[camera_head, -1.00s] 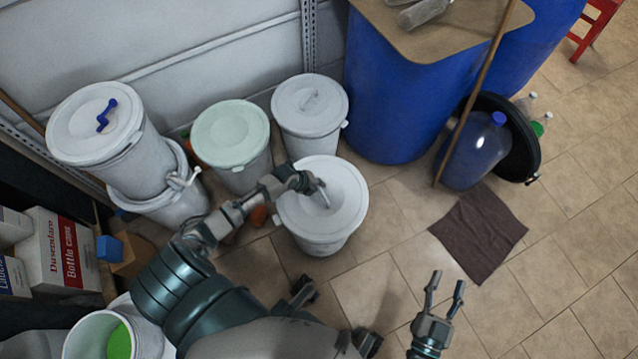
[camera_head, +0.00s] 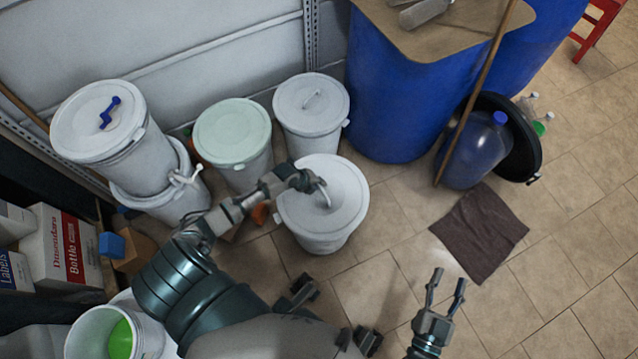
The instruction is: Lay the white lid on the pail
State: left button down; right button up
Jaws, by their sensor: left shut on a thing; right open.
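The white lid (camera_head: 343,187) lies over the mouth of a white pail (camera_head: 318,243) in the middle of the view. From this high angle it looks level, and I cannot tell whether it is seated all round. My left gripper (camera_head: 324,190) is over the lid and shut on its handle, which the fingers partly hide. My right gripper (camera_head: 446,287) is open and empty above the tiled floor at the lower right, apart from the pail.
Other lidded pails stand behind: a greenish one (camera_head: 233,131), a white one (camera_head: 311,103) and a stacked pair (camera_head: 98,121) at left. A blue drum (camera_head: 395,100) is behind right. A brown cloth (camera_head: 480,234) lies on the floor. An open pail (camera_head: 90,335) stands lower left.

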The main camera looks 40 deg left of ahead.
pick_arm(q)
jog(key=shift+a+f, duration=0.1)
jog(key=shift+f, duration=0.05)
jog(key=shift+f+b, duration=0.25)
jog(key=shift+b, duration=0.05)
jog(key=shift+f, duration=0.1)
dwell(0.4)
jog(key=shift+f+b, duration=0.35)
dwell(0.7)
jog(key=c, duration=1.1)
grip_release()
jog(key=o, duration=0.5)
jog(key=shift+f, duration=0.1)
